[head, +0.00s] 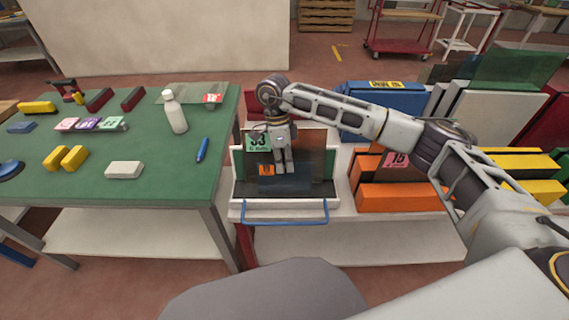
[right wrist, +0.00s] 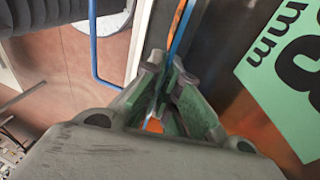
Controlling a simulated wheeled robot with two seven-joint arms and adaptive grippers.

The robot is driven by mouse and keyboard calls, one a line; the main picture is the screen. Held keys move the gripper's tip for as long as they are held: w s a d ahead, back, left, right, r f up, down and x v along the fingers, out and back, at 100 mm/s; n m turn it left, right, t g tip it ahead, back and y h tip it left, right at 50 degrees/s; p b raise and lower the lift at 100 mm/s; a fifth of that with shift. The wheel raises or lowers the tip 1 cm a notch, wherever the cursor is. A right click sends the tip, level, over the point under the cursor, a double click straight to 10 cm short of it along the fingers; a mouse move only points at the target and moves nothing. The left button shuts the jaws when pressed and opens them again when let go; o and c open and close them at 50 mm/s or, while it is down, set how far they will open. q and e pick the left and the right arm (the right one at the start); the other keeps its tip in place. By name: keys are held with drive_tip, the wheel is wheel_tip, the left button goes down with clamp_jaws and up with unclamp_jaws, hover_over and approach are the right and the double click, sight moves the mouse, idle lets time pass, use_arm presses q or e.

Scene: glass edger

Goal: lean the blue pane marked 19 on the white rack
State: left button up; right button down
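A small blue pane (head: 286,179) with an orange label (head: 265,170) stands upright in the pale tray (head: 236,190) in the middle of the head view. The number on its label is too small to read surely. My right gripper (head: 285,168) points down at its top edge. In the right wrist view its fingers (right wrist: 168,98) are closed on the pane's thin blue edge (right wrist: 179,32). A white rack (head: 490,116) stands at the right, with a dark green pane (head: 518,70) leaning behind its front. My right forearm passes in front of that area. My left gripper is out of view.
A larger pane labelled 33 (head: 257,142) stands behind the blue pane. Blue (head: 385,100), orange (head: 400,197) and yellow (head: 535,190) racks stand to the right. A green table (head: 150,185) at left holds a bottle (head: 175,112) and small items. A blue handle (head: 285,222) edges the tray.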

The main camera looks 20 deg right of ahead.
drive_tip(key=c, duration=2.2)
unclamp_jaws()
drive_tip(key=shift+f, duration=0.1)
drive_tip(key=o, duration=0.6)
drive_tip(key=shift+o, duration=0.2)
drive_tip(key=v, duration=1.2)
